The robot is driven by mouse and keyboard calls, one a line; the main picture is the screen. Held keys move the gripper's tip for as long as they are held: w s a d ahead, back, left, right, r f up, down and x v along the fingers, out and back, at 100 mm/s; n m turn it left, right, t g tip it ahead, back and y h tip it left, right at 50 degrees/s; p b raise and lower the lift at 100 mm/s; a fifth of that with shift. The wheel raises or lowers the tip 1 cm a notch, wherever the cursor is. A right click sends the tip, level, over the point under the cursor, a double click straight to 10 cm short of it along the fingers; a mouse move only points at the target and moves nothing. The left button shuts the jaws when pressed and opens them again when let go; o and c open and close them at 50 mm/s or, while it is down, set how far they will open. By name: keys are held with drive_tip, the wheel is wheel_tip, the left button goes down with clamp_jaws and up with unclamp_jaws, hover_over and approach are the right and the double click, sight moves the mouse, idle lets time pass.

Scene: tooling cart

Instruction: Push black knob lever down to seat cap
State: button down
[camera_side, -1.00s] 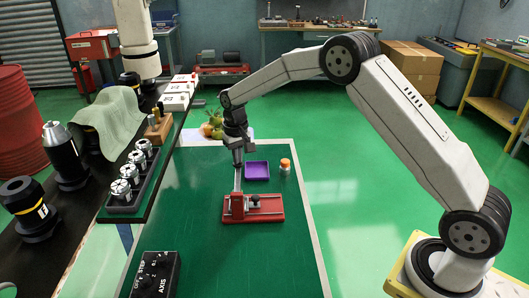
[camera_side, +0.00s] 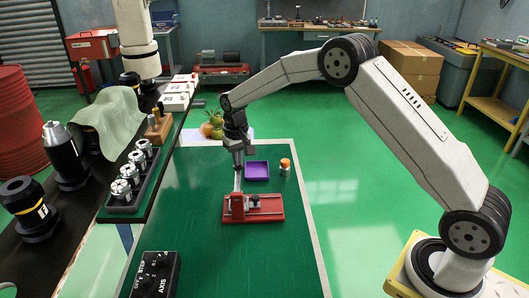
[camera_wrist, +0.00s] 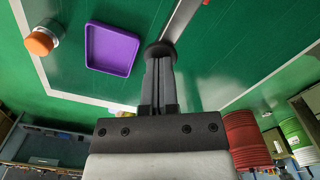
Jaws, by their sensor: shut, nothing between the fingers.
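A red press (camera_side: 266,208) stands on the green table, with a metal lever (camera_side: 237,182) rising steeply from its left end. In the wrist view the lever (camera_wrist: 182,18) runs up from a round black knob (camera_wrist: 160,50). My gripper (camera_wrist: 160,66) is shut, and its fingertips are at the knob, touching or nearly so. In the side view my gripper (camera_side: 238,160) is at the lever's top and hides the knob there. A cap on the press cannot be made out clearly.
A purple tray (camera_side: 257,170) and a jar with an orange lid (camera_side: 285,166) stand behind the press. A black control box (camera_side: 155,275) is at the front left, and a rack of metal tool holders (camera_side: 135,180) is at the left. The table right of the press is mostly clear.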

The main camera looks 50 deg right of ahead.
drive_tip(key=shift+s+f, duration=0.1)
drive_tip(key=shift+f, duration=0.8)
idle(2.3)
drive_tip(key=shift+r, duration=4.15)
drive_tip(key=shift+s+a, duration=0.1)
drive_tip(key=shift+s, duration=0.45)
drive_tip(key=s+a+f+n+t, duration=0.1)
drive_tip(key=s, duration=1.2)
drive_tip(key=s+a+f+n+t, duration=0.1)
drive_tip(key=s+f+n, duration=0.1)
drive_tip(key=s, duration=1.1)
drive_tip(key=shift+s+a+t, duration=0.2)
drive_tip(key=shift+s+t, duration=0.1)
